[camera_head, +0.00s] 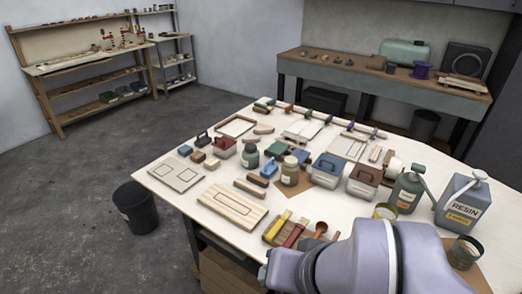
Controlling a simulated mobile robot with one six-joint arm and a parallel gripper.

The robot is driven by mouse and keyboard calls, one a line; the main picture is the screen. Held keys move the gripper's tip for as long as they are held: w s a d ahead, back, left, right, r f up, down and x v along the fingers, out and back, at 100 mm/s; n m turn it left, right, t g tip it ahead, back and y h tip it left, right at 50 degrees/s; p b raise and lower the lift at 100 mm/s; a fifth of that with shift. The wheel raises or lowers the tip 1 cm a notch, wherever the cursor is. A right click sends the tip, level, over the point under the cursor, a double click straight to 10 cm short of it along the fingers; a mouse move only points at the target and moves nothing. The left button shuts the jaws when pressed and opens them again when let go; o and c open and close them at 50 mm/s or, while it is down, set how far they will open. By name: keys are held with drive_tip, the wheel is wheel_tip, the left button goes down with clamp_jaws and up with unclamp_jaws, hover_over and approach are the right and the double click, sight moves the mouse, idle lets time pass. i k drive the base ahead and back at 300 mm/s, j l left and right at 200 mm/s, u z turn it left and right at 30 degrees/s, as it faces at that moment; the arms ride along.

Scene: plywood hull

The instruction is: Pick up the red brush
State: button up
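A long red item (295,234), which looks like the red brush, lies on a small wooden tray (270,238) near the front edge of the white worktable. A yellow item (279,223) lies to its left, and a reddish-brown scoop-like item (319,230) is to its right. It is too small to make out bristles. My grey-lilac arm fills the lower right of the head view, just right of and in front of the tray. My gripper's fingers are not in view.
A wooden board (232,206) lies left of the tray. A black bin (136,207) stands on the floor, with open floor around it.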

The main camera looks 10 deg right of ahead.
sight(302, 223)
drive_tip(key=l+z, duration=0.1)
drive_tip(key=l, duration=0.2)
drive_tip(key=i+j+z, duration=0.15)
drive_tip(key=j+z, duration=0.75)
drive_tip(key=j, duration=0.25)
